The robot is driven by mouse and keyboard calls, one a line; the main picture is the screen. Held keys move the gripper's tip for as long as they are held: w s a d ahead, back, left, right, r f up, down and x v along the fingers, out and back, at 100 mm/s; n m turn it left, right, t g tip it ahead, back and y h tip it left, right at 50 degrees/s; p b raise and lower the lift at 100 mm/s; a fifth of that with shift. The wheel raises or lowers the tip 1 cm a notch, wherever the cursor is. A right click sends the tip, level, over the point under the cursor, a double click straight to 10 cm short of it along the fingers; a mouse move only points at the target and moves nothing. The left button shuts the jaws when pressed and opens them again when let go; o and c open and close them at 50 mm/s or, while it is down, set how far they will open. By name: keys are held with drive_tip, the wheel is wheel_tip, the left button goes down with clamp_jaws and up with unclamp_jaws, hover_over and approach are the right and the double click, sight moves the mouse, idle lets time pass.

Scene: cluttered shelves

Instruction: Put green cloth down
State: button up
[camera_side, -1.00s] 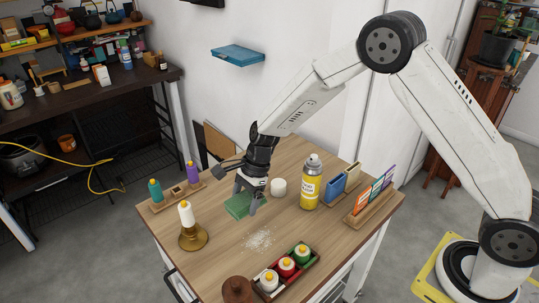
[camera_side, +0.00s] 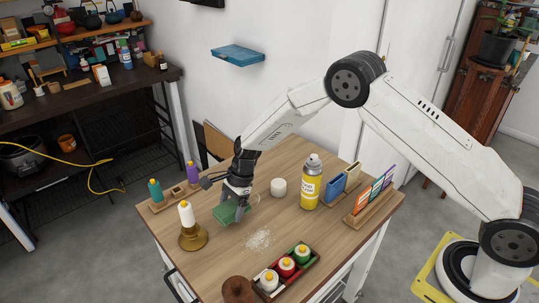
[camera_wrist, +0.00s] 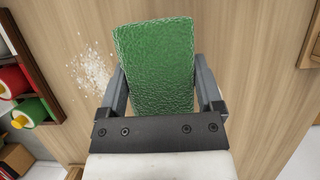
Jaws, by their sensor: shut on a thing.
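The green cloth (camera_side: 226,214) looks like a thick, textured rectangular block. My gripper (camera_side: 234,206) is shut on it, low over the wooden table (camera_side: 325,231). In the wrist view the green cloth (camera_wrist: 155,65) sits between the two grey fingers of my gripper (camera_wrist: 163,92) and sticks out past their tips. I cannot tell whether its underside touches the table. A patch of white crumbs (camera_side: 258,239) lies on the table in front of the cloth, and the crumbs show left of it in the wrist view (camera_wrist: 92,75).
A yellow spray can (camera_side: 310,185) and a white round item (camera_side: 278,187) stand to the right. A tray of bottles (camera_side: 310,266) is at the front. Card holders line the right edge.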

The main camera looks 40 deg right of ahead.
sight(232, 217)
drive_tip(key=shift+w+f, duration=0.2)
drive_tip(key=shift+f, duration=1.5)
drive_tip(key=shift+f, duration=0.25)
drive_tip(key=o, duration=1.1)
drive_tip(key=shift+s, duration=0.15)
drive_tip(key=shift+r, duration=0.1)
